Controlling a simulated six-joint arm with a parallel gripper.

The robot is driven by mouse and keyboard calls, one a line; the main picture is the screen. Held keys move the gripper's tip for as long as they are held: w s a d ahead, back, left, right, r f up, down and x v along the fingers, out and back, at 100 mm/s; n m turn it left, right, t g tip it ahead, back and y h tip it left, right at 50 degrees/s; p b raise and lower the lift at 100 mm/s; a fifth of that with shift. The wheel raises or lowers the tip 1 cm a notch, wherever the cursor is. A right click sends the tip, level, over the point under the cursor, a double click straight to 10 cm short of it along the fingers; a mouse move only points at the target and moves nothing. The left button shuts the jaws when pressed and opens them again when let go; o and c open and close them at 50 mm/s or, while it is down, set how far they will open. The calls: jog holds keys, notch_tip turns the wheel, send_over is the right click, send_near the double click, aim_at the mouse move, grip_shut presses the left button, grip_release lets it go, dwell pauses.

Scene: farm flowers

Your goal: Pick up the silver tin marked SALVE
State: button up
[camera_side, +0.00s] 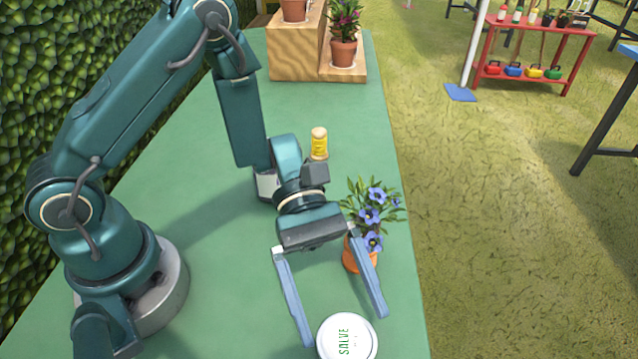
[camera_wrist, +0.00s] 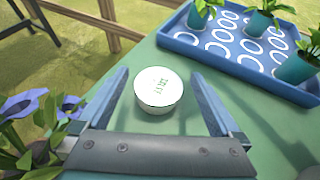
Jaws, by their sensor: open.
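The SALVE tin (camera_side: 347,338) is a round container with a white top and green lettering, standing on the green table near the bottom edge of the side view. In the wrist view the tin (camera_wrist: 158,91) sits between the two fingers, towards their tips. My gripper (camera_side: 344,331) is open and empty, its long blue-grey fingers spread wide and pointing towards the tin. In the wrist view the gripper (camera_wrist: 158,75) has a finger on either side of the tin, with a gap on both sides. I cannot tell the fingertips' exact height.
A potted plant with blue-violet flowers (camera_side: 361,255) stands close beside the right finger. A small yellow jar (camera_side: 319,143) appears behind the wrist. A blue tray (camera_wrist: 222,62) with teal pots lies beyond the tin. A wooden stand (camera_side: 297,50) with pots is at the back.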

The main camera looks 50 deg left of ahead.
aim_at(337, 319)
jog(key=shift+f, duration=0.6)
notch_tip(337, 319, down, 2)
jog(key=shift+f, duration=0.15)
jog(key=shift+x, duration=1.45)
jog(key=c, duration=1.1)
jog(key=shift+r, duration=0.2)
